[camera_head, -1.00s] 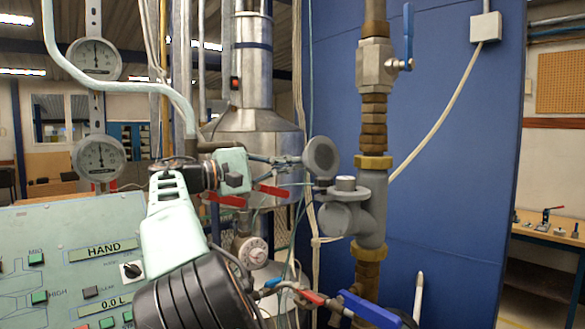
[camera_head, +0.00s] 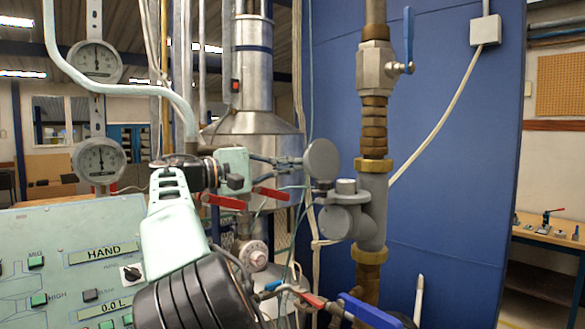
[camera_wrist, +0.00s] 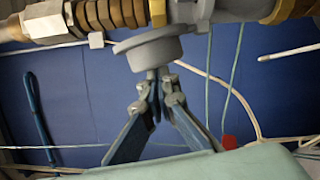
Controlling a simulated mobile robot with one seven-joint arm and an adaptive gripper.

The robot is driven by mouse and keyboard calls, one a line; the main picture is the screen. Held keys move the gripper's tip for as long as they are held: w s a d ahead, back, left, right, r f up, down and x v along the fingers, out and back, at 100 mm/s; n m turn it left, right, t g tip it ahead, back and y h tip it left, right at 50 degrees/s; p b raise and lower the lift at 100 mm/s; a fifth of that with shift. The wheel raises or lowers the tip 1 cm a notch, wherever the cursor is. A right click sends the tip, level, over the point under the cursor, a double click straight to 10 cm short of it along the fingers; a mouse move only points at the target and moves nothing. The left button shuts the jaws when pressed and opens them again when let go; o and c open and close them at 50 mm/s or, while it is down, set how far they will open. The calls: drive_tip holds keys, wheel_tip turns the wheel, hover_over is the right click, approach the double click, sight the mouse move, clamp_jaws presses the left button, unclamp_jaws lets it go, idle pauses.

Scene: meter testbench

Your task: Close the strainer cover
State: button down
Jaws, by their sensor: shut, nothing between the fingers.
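The strainer (camera_head: 370,217) is a grey fitting on the vertical brass pipe in the head view, with a short round branch (camera_head: 335,222) facing left. Its cover (camera_head: 321,159) is a grey round disc standing raised above the branch, apart from the branch's mouth. My gripper (camera_head: 298,161) comes from the left, with its fingertips at the cover's left edge. In the wrist view my gripper (camera_wrist: 157,83) is shut and empty, its tips right against or just behind the grey cover (camera_wrist: 152,48). I cannot tell whether they touch.
A blue-handled valve (camera_head: 376,66) sits above the strainer on the pipe. Red-and-blue valve handles (camera_head: 335,303) lie below. Thin hoses and a white cable run close by. A green control panel (camera_head: 75,262) stands at left.

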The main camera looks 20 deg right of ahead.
sight(310, 160)
drive_tip(key=shift+s+r, duration=0.1)
drive_tip(key=s+r+m+b, duration=0.1)
drive_tip(key=m, duration=0.2)
drive_tip(key=s+d+m+y+b, duration=0.1)
drive_tip(key=s+m, duration=0.1)
drive_tip(key=m, duration=0.1)
drive_tip(key=s+d+r+m+y+b, duration=0.1)
drive_tip(key=s+m, duration=0.1)
drive_tip(key=shift+r+m+b, duration=0.3)
drive_tip(key=shift+m+b, duration=0.1)
drive_tip(key=s+m+t+b, duration=0.1)
drive_tip(key=m+b, duration=0.1)
drive_tip(key=b, duration=0.1)
drive_tip(key=s+d+f+m+y+b, duration=0.1)
drive_tip(key=s+m+b, duration=0.1)
drive_tip(key=m+b, duration=0.1)
drive_tip(key=s+d+m+t+y+b, duration=0.1)
drive_tip(key=s+m+b, duration=0.1)
drive_tip(key=b, duration=0.1)
drive_tip(key=shift+d+f+t+b, duration=0.1)
drive_tip(key=shift+f+t+b, duration=0.2)
drive_tip(key=shift+f+b, duration=0.1)
drive_tip(key=shift+s+d+f+b, duration=0.1)
drive_tip(key=shift+s+b, duration=0.2)
drive_tip(key=shift+b, duration=0.2)
drive_tip(key=shift+s, duration=0.1)
